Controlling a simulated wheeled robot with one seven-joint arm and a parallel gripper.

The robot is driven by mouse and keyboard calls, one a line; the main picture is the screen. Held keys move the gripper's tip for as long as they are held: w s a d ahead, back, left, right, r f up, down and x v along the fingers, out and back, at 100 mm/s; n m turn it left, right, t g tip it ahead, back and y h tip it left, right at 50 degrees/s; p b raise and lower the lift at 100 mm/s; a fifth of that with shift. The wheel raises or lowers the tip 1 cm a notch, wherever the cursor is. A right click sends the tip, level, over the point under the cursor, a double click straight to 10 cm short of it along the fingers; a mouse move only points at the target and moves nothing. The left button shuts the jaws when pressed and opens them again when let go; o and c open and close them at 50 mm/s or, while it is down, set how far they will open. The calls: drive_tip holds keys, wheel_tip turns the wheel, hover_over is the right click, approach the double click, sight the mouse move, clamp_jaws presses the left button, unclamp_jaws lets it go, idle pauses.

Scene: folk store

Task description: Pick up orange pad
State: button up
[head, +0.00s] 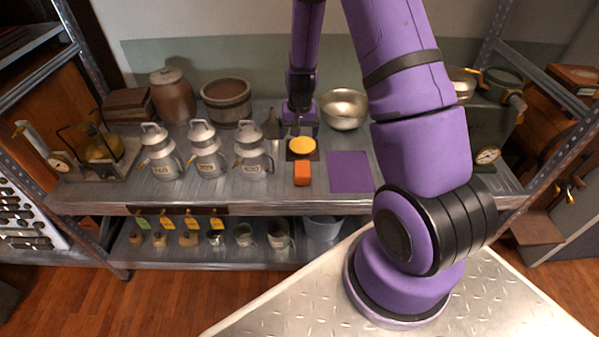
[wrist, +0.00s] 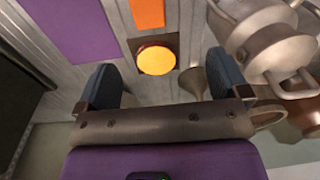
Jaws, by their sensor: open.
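An orange block (head: 302,174) stands near the front edge of the shelf; its orange face shows at the top of the wrist view (wrist: 148,12). Just behind it is a round yellow-orange disc (head: 302,146) on a dark square base. The disc also shows in the wrist view (wrist: 156,61). I cannot tell by looks alone which of these is the pad. My gripper (head: 299,128) is just behind the disc in the head view. In the wrist view my gripper (wrist: 162,68) is open, its fingers apart on either side of the disc, with nothing held.
A flat purple square (head: 350,171) lies right of the block. Several metal jugs (head: 205,150) stand to the left, a metal bowl (head: 344,109) behind right. A small funnel-like item (head: 271,124) is close to my gripper's left. The shelf's front edge (head: 240,203) is near the block.

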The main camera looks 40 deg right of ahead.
hover_over(302, 168)
drive_tip(key=shift+m+g, duration=0.3)
drive_tip(key=shift+m, duration=0.1)
drive_tip(key=f, duration=0.8)
drive_tip(key=shift+w+d+f, duration=0.1)
drive_tip(key=shift+d, duration=0.2)
drive_tip(key=shift+a+f, duration=0.15)
drive_tip(key=shift+f, duration=2.45)
drive_tip(key=shift+a+f, duration=0.1)
drive_tip(key=shift+f, duration=2.5)
drive_tip(key=c, duration=1.1)
drive_tip(key=shift+o, duration=0.2)
drive_tip(key=shift+r, duration=0.2)
